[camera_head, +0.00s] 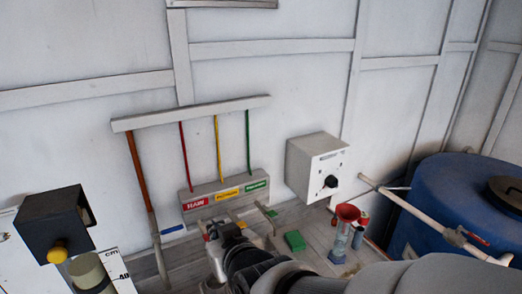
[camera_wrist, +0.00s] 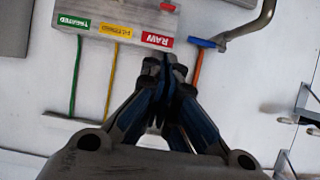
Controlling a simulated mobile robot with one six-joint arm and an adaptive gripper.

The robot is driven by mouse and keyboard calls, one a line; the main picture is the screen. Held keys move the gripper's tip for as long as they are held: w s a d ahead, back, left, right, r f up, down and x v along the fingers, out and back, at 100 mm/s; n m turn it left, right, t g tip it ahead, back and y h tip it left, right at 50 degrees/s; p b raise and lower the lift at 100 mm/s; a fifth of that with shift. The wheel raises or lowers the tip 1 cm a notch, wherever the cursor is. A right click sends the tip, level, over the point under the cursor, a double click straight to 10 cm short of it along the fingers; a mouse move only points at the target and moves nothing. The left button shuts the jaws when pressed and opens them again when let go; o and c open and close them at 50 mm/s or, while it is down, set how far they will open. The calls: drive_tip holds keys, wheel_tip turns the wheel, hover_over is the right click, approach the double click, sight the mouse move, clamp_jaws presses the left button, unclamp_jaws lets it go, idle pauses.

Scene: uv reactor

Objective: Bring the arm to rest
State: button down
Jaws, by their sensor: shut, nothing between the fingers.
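My gripper (camera_head: 212,230) shows in the head view at the lower middle, with my dark arm stretching from it to the lower right. It is in front of the label block (camera_head: 225,194), which has red RAW, yellow and green labels. In the wrist view my gripper's dark blue fingers (camera_wrist: 163,66) are together and hold nothing. Their tips overlap the picture near the RAW label (camera_wrist: 158,41); I cannot tell the gap to the block.
Red, yellow and green tubes rise from the block to a white rail (camera_head: 190,113). A control box (camera_head: 318,168) with a black knob is right of it. A red funnel (camera_head: 347,212), green block (camera_head: 295,241) and blue barrel (camera_head: 450,205) stand right; a black box (camera_head: 52,220) left.

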idle(0.5)
drive_tip(key=s+d+m+g+h, duration=0.1)
drive_tip(key=s+d+h, duration=0.1)
drive_tip(key=d, duration=0.5)
drive_tip(key=s+d+m+g+h, duration=0.1)
drive_tip(key=s+d+m+h, duration=0.15)
drive_tip(key=d, duration=0.45)
drive_tip(key=s+d+f+m+g+h, duration=0.1)
drive_tip(key=s+d+g, duration=0.3)
drive_tip(key=s+d, duration=0.8)
drive_tip(key=s+m+h, duration=0.1)
drive_tip(key=s, duration=0.2)
drive_tip(key=shift+s+d+f+m, duration=0.15)
drive_tip(key=shift+s+m, duration=0.15)
drive_tip(key=shift+m, duration=0.05)
